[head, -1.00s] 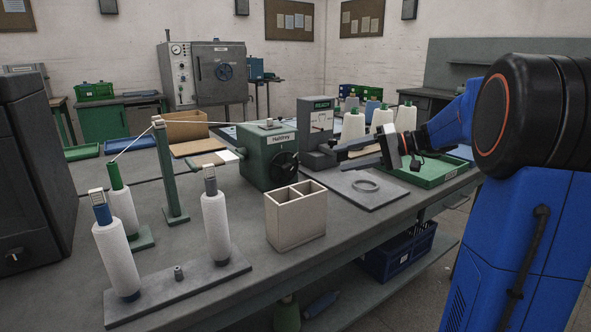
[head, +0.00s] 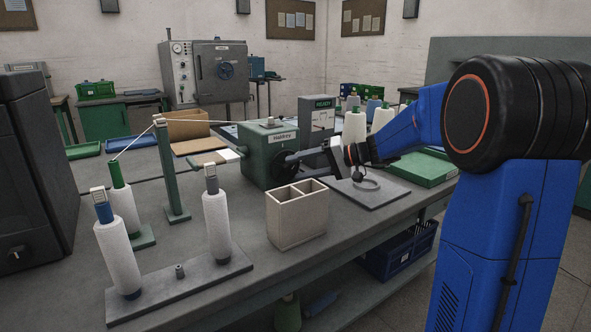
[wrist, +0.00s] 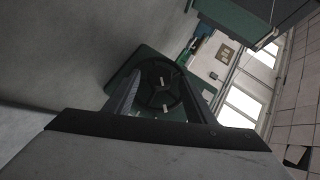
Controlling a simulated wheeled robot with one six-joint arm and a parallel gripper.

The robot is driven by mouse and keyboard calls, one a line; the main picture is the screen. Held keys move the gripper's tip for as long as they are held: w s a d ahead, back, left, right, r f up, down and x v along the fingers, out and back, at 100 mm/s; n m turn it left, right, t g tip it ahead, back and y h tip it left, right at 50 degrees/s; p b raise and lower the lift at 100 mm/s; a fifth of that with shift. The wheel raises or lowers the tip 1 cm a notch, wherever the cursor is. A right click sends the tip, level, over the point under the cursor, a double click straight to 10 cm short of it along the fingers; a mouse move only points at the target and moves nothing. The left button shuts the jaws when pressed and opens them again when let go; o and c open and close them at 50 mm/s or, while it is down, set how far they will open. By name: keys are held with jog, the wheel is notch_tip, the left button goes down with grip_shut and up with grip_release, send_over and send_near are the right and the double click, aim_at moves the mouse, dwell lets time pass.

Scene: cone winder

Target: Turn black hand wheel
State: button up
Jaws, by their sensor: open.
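The black hand wheel (head: 283,169) is on the right face of the green winder box (head: 258,152). My gripper (head: 294,159) reaches in from the right, its fingers level and pointing at the wheel, partly covering it. In the wrist view the spoked wheel (wrist: 158,78) shows between the two spread fingers of my gripper (wrist: 160,98), roughly centred. The jaws are open with nothing held. I cannot tell whether the fingertips touch the rim.
A beige divided box (head: 298,222) stands in front of the winder. A grey plate (head: 380,195) lies below the wrist, and a green tray (head: 425,170) lies to the right.

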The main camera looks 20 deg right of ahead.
jog(key=shift+x, duration=0.85)
jog(key=c, duration=1)
jog(key=shift+f+m+y, duration=0.2)
jog(key=shift+m+y, duration=0.7)
jog(key=shift+y, duration=0.2)
jog(key=shift+c, duration=0.2)
jog(key=o, duration=1)
jog(key=shift+o, duration=0.2)
jog(key=shift+d, duration=0.1)
